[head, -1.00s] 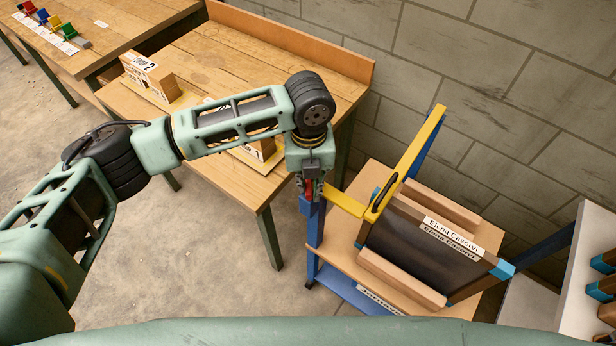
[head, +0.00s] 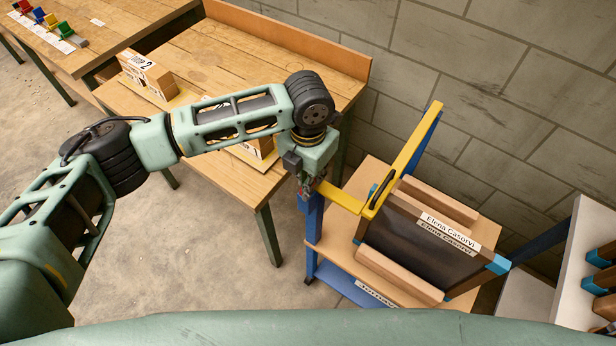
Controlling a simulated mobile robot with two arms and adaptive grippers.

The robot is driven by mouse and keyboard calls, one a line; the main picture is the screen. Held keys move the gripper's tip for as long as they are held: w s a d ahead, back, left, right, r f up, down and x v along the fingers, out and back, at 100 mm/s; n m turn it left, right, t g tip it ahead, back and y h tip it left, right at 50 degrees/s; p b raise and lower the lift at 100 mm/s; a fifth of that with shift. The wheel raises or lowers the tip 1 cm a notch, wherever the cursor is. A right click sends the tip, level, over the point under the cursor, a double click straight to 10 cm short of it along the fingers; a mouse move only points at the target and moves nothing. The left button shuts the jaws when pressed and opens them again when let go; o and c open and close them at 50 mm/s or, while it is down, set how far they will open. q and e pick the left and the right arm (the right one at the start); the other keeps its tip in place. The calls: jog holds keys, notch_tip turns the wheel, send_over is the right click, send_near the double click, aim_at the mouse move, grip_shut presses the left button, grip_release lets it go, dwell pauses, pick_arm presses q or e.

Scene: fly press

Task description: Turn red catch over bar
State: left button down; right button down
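A yellow bar (head: 342,197) spans from the top of the blue post (head: 315,225) to the long yellow arm (head: 408,155) of the frame. My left gripper (head: 306,193) points down at the top of the blue post, at the left end of the bar. Its fingers are small and dark here, and I cannot tell whether they are open or shut. The red catch is not clearly visible now; the gripper covers the spot where red showed earlier. My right gripper is not in view.
A dark panel (head: 415,240) labelled "Elena Casorvi" stands between wooden blocks on the stand. A wooden workbench (head: 215,60) with boxes lies behind my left arm. A block wall is behind, and a rack (head: 585,235) is at the right.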

pick_arm(q)
jog(key=shift+r, duration=0.1)
dwell(0.4)
jog(key=c, duration=1.8)
grip_release()
jog(key=shift+o, duration=0.2)
notch_tip(320, 180, up, 12)
